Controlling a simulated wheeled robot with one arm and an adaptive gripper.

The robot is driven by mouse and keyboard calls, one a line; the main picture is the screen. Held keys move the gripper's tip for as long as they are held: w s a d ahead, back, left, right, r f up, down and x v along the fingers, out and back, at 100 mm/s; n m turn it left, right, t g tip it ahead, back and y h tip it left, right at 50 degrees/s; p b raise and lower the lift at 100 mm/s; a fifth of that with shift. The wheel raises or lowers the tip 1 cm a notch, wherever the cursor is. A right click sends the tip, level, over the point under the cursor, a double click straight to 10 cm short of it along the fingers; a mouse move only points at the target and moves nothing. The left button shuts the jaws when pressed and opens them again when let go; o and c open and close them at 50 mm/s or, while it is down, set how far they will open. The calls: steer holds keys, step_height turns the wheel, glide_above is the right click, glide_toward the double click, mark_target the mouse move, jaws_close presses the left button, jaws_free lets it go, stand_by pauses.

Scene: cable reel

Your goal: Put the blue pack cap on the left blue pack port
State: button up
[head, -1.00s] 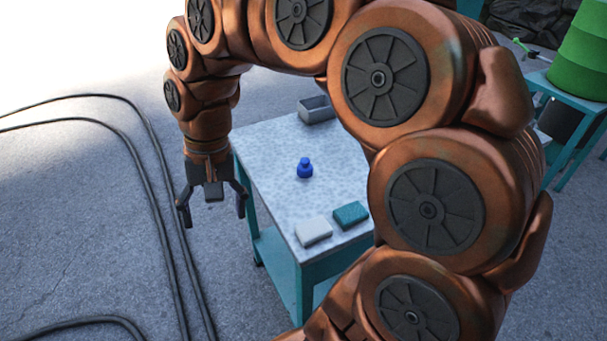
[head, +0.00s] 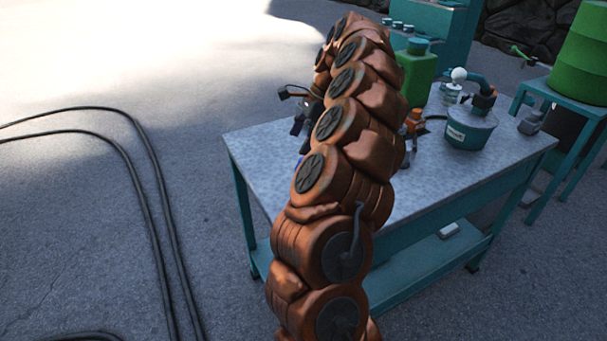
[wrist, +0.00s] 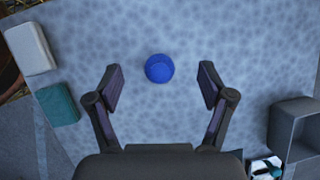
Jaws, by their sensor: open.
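The blue cap (wrist: 159,68) is a round blue piece on the grey speckled tabletop (head: 260,138) in the wrist view. My gripper (wrist: 161,80) is open, with one finger on each side of the cap and a gap to both. The cap looks centred between the fingertips; I cannot tell the height left above the table. In the head view my arm covers most of the gripper, and only a blue sliver (head: 304,146) shows beside it. I cannot make out the blue pack or its left port in either view.
In the wrist view a white block (wrist: 30,48) and a teal block (wrist: 57,104) lie left, and a grey open box (wrist: 296,122) right. A teal tub (head: 471,128) and green canister (head: 416,72) stand on the table behind my arm.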

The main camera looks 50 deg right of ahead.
steer(key=shift+s+d+f+m+p, duration=0.1)
steer(key=shift+d+f+m+p, duration=0.2)
steer(key=shift+f, duration=1.25)
steer(key=shift+w+a+f+m+p, duration=0.1)
steer(key=shift+f+m, duration=0.25)
steer(key=shift+f, duration=1.15)
steer(key=shift+s+d+f+m+p, duration=0.1)
steer(key=shift+d+f+m+p, duration=0.2)
steer(key=shift+f, duration=1.25)
steer(key=shift+a, duration=0.1)
steer(key=shift+c, duration=0.2)
steer(key=c, duration=1.3)
steer(key=shift+r, duration=0.15)
